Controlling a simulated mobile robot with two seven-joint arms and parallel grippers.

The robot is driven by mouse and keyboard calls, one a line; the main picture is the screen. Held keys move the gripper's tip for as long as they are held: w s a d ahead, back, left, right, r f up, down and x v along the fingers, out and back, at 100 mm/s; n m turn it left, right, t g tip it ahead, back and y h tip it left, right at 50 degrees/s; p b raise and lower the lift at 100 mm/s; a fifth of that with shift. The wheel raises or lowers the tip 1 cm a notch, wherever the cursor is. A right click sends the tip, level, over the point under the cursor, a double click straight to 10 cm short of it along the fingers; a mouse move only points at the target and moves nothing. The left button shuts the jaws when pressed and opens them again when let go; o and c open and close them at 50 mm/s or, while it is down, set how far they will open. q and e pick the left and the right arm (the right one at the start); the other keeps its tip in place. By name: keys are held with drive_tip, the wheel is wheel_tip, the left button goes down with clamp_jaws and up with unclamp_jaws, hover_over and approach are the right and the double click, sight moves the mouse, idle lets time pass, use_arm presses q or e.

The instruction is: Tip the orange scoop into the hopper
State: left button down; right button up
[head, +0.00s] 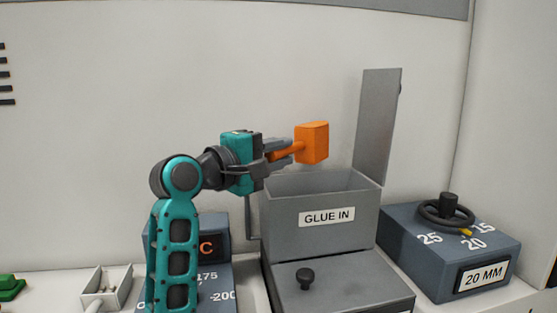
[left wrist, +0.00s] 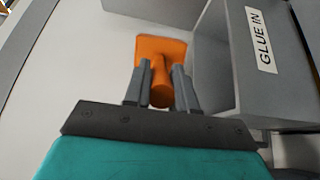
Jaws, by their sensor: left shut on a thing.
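The orange scoop (head: 312,143) is held above the hopper (head: 310,232), a grey box labelled GLUE IN. My left gripper (head: 282,154) is shut on the scoop's handle. In the head view the scoop's head is to the right of the fingers, over or near the hopper's rim. The hopper's grey lid (head: 377,125) stands upright on its right side. In the left wrist view the scoop (left wrist: 160,50) shows beyond the fingers (left wrist: 160,85), and the hopper wall (left wrist: 215,65) is on the right. The scoop's contents cannot be seen. My right gripper is not in view.
A dark box with a dial marked 20 MM (head: 455,250) stands right of the hopper. A grey block with a black knob (head: 305,277) is in front of it. A small white tray (head: 106,285) and a green piece (head: 10,286) lie at left. The wall is behind.

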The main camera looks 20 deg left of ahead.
use_arm(q)
drive_tip(key=r+m, duration=0.1)
drive_tip(key=m, duration=0.2)
drive_tip(key=shift+r+m+g+y, duration=0.3)
drive_tip(key=shift+r, duration=0.05)
drive_tip(key=m, duration=0.2)
drive_tip(key=r+m, duration=0.1)
drive_tip(key=shift+a+r+m+g+y, duration=0.1)
drive_tip(key=shift+r+m+g+y, duration=0.2)
drive_tip(key=shift+m+y, duration=0.1)
wheel_tip(320, 180, up, 2)
drive_tip(key=m+y, duration=0.1)
drive_tip(key=m, duration=0.1)
drive_tip(key=m+y, duration=0.1)
drive_tip(key=m, duration=0.2)
drive_tip(key=shift+r+m, duration=0.2)
drive_tip(key=shift+m, duration=0.1)
drive_tip(key=m, duration=0.1)
drive_tip(key=r+m+y, duration=0.1)
drive_tip(key=shift+m, duration=0.4)
drive_tip(key=shift+s, duration=0.1)
